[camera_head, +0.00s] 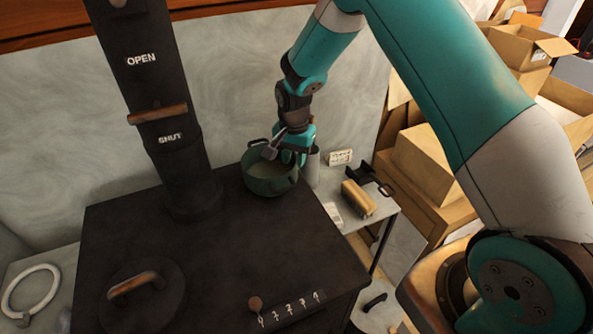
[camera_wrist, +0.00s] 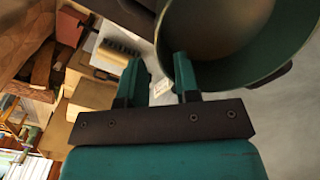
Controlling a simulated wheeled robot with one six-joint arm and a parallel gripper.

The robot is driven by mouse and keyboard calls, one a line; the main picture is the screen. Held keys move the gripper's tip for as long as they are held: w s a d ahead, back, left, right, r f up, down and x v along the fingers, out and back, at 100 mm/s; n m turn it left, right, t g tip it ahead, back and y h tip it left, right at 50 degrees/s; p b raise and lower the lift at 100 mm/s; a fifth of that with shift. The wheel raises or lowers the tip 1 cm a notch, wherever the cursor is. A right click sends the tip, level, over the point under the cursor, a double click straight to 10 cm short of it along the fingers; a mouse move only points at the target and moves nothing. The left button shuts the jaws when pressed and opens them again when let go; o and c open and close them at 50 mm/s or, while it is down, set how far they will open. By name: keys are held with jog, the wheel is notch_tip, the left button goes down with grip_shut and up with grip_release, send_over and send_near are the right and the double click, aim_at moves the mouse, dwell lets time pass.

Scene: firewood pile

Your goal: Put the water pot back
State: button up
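The water pot (camera_head: 270,183), dark green with a handle at its rim, stands upright at the back right corner of the black stove top (camera_head: 215,250). In the wrist view the pot (camera_wrist: 285,60) fills the upper right. My gripper (camera_head: 291,158) is at the pot's right side, near the rim. In the wrist view its two fingers (camera_wrist: 161,78) are apart with a clear gap. The right finger overlaps the pot's wall; I cannot tell whether it touches. Nothing is gripped between the fingers. What the pot holds is unclear.
The black stovepipe (camera_head: 150,100) rises left of the pot. A round lid with a handle (camera_head: 145,295) lies at the stove's front left. A small side table (camera_head: 385,213) with a brush (camera_head: 358,198) stands right of the stove. Cardboard boxes (camera_head: 425,165) are stacked farther right.

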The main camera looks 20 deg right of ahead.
notch_tip(320, 180, up, 7)
jog(key=shift+a+f+b, duration=0.1)
jog(key=shift+f+b, duration=0.1)
jog(key=shift+b, duration=0.3)
jog(key=s+a+r+n+y, duration=0.1)
jog(key=s+a+r+n, duration=0.25)
jog(key=s+r, duration=0.3)
jog(key=s+a+r+n+y, duration=0.1)
jog(key=s+a+r+n, duration=0.2)
jog(key=s+r+n, duration=0.4)
jog(key=s+a+r+n+y, duration=0.2)
jog(key=s+n, duration=0.3)
jog(key=s, duration=1.1)
jog(key=shift+s+a+n, duration=0.15)
jog(key=shift+a+n, duration=0.2)
jog(key=shift+a, duration=0.15)
jog(key=shift+r, duration=0.1)
